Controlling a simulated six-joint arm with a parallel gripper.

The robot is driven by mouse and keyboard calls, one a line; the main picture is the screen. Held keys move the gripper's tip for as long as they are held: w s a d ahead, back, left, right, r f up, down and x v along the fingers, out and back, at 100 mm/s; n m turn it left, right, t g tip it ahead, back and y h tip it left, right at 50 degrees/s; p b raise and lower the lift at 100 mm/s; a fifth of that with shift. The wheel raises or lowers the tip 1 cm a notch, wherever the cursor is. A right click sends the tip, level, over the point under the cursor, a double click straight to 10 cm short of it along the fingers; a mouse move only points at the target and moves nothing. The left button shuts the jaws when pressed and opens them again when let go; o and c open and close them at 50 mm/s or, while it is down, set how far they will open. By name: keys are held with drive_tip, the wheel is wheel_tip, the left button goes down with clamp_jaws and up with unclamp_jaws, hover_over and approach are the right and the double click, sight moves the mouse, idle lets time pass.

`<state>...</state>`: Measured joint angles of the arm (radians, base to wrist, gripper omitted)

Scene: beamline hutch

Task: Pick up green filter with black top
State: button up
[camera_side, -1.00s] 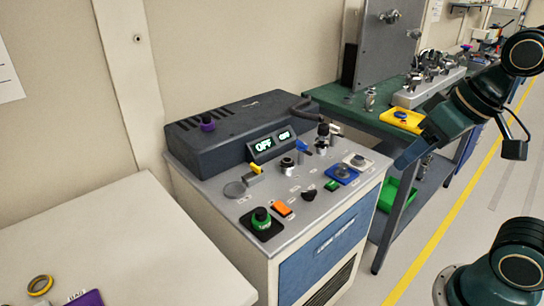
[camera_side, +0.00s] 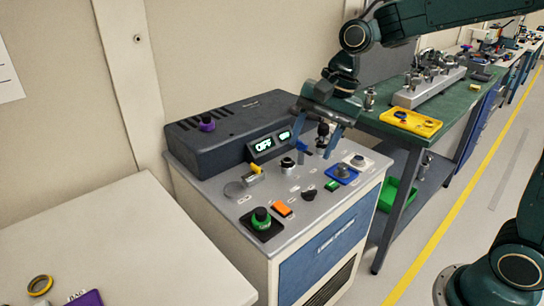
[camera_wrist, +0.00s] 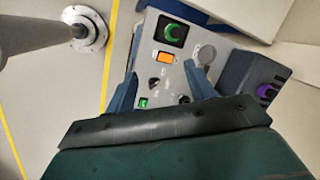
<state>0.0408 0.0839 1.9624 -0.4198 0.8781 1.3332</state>
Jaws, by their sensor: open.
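The green filter with black top (camera_side: 261,220) stands upright on a black square base at the front left of the grey panel. In the wrist view the green filter (camera_wrist: 173,33) shows as a green ring with a dark middle, near the top of the picture. My gripper (camera_side: 316,138) is open and empty, pointing down above the back right of the panel. It is well apart from the filter. In the wrist view, the two fingers of my gripper (camera_wrist: 162,88) stand apart, with panel controls between and beyond them.
The panel also holds an orange switch (camera_side: 282,208), a yellow-handled valve (camera_side: 255,170), a blue square mount (camera_side: 341,174) and several knobs. A dark box (camera_side: 225,125) with a purple knob is behind. A green bench with a yellow tray (camera_side: 411,121) stands to the right.

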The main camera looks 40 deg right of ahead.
sight(262, 210)
drive_tip(key=w+a+f+m+g+y, duration=0.1)
drive_tip(key=w+a+f+m+g, duration=0.1)
drive_tip(key=w+f+m, duration=0.4)
wheel_tip(262, 210, down, 3)
drive_tip(key=shift+w+a+r, duration=0.1)
drive_tip(key=shift+w+a, duration=0.05)
drive_tip(key=shift+w, duration=1)
drive_tip(key=shift+y, duration=0.3)
drive_tip(key=x, duration=0.8)
drive_tip(key=shift+a+f, duration=0.1)
drive_tip(key=shift+f, duration=0.2)
drive_tip(key=shift+d+x, duration=0.1)
drive_tip(key=shift+x, duration=1.2)
drive_tip(key=shift+d+x, duration=0.15)
drive_tip(key=shift+x, duration=1.2)
drive_tip(key=shift+f, duration=0.1)
